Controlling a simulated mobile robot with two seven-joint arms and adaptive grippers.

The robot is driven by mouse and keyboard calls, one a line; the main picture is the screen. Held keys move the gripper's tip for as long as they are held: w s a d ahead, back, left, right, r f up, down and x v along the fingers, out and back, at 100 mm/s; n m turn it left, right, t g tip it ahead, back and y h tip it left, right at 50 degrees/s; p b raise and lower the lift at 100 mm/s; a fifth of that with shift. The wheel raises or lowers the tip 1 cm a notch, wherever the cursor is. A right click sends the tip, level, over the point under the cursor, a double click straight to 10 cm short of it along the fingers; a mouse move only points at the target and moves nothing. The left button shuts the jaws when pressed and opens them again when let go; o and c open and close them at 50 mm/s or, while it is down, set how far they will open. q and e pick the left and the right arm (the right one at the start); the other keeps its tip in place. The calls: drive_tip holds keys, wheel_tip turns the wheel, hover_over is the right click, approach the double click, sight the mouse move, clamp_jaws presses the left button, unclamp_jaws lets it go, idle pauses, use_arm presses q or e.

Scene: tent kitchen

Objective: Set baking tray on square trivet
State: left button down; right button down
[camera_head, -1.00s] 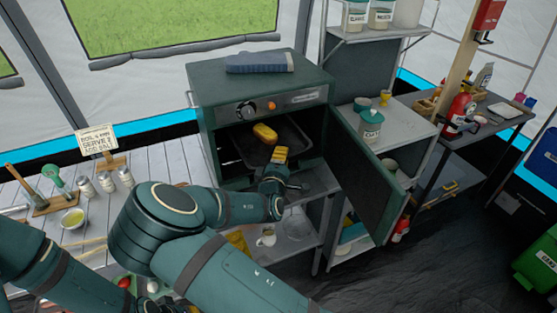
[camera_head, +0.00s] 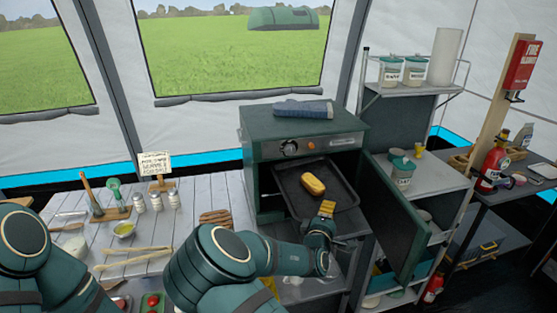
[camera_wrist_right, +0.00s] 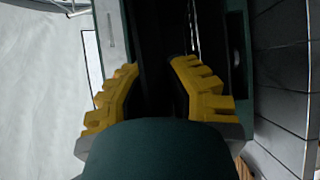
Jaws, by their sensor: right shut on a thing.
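The baking tray (camera_head: 330,205) is dark, with a raised rim, and carries a yellow loaf-like item (camera_head: 312,183). It is at the mouth of the open oven and appears partly out of it. My right gripper (camera_head: 327,208) is shut on the tray's near edge. In the right wrist view, its yellow fingers (camera_wrist_right: 153,92) flank a dark strip, and most of the tray is hidden. A brown slatted piece, apparently the square trivet (camera_head: 215,217), lies on the white plank table left of the oven. My left gripper is out of view; only my left arm shows.
The green oven (camera_head: 260,150) has its door (camera_head: 400,215) swung open to the right, close to the tray. A shelf unit stands right of the oven.

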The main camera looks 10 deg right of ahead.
drive_tip(key=s+a+f+n+t+y, duration=0.2)
drive_tip(key=s+a+f+n+y, duration=0.3)
drive_tip(key=s+a+y, duration=0.4)
drive_tip(key=shift+s+a+f+n+t+y, duration=0.35)
drive_tip(key=shift+s+a+n, duration=0.3)
drive_tip(key=shift+s, duration=0.6)
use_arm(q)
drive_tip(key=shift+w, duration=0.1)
